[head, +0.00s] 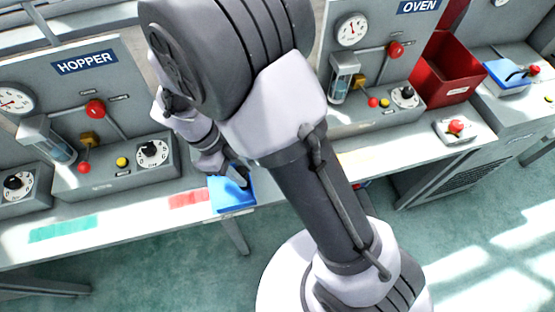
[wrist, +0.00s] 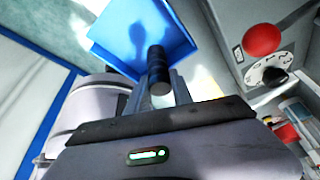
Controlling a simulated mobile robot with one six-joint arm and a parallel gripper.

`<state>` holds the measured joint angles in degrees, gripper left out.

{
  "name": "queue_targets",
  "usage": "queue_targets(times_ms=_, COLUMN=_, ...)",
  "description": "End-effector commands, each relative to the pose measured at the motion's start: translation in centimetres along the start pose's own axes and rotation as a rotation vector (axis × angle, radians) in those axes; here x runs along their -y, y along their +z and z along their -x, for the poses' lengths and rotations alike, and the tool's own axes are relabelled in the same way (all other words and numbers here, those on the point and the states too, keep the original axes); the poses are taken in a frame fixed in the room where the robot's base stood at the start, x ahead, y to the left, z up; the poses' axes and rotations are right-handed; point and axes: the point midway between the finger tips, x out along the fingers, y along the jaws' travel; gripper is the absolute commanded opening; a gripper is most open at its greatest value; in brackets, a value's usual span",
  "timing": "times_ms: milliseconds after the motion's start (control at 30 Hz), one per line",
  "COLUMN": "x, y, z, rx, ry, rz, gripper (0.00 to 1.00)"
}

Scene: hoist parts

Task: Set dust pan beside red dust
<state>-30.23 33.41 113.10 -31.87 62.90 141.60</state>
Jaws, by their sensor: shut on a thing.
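The blue dust pan (head: 232,199) is at the front edge of the bench, just right of the red dust (head: 187,200), which is a flat red patch on the bench top. I cannot tell whether the pan rests on the bench or hangs just above it. In the wrist view the pan's blue tray (wrist: 140,38) lies beyond its black handle (wrist: 157,68). My gripper (wrist: 160,90) is shut on that handle. The red dust is not clearly seen in the wrist view. My arm hides the middle of the bench in the head view.
A teal patch (head: 62,228) lies further left on the bench. The hopper panel (head: 95,120), with knobs and a dial, stands behind. On the right are the oven panel (head: 375,60), a red bin (head: 445,72) and another blue item (head: 508,76).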

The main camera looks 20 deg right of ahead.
Motion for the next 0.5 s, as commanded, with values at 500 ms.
queue_targets(times_ms=500, x=8.7, y=-8.8, z=-5.3, rx=0.001, ry=-0.002, rz=0.003, gripper=0.0)
